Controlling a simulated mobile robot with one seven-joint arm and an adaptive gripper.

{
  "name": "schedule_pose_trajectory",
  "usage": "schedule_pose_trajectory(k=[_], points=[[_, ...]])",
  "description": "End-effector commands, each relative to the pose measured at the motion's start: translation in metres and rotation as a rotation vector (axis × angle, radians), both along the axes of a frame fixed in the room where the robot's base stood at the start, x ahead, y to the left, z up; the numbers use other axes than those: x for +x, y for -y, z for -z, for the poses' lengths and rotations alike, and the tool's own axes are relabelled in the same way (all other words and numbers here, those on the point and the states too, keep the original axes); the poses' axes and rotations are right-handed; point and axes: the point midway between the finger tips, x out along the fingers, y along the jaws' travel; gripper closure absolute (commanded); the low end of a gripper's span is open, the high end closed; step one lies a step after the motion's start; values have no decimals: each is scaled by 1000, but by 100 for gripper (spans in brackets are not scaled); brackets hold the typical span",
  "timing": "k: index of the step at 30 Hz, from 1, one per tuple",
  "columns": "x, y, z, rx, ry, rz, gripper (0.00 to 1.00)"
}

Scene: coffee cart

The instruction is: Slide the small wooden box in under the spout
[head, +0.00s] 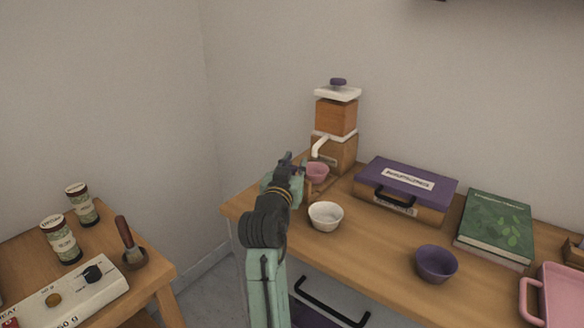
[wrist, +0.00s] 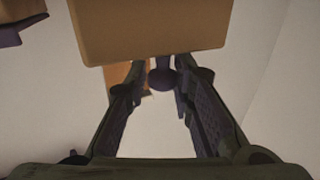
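The grinder (head: 334,150) stands at the back of the wooden counter against the wall, with its white spout (head: 320,147) pointing left and down. A dark round knob shows in that gap; contact is unclear.
A white bowl (head: 325,215) stands in front of the cup. A purple-lidded case (head: 407,181), a green book (head: 496,225), a purple bowl (head: 436,264) and a pink tray (head: 557,294) lie to the right. A separate table (head: 148,271) at left holds tins and a scale.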

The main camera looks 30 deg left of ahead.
Motion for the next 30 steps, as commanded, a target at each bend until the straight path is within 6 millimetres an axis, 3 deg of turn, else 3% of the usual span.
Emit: schedule_pose_trajectory(k=[6,17,30], points=[[-1,0,1,-2,-2,0,63],[-7,1,2,-2,-2,-2,63],[-87,27,2,-2,-2,-2,63]])
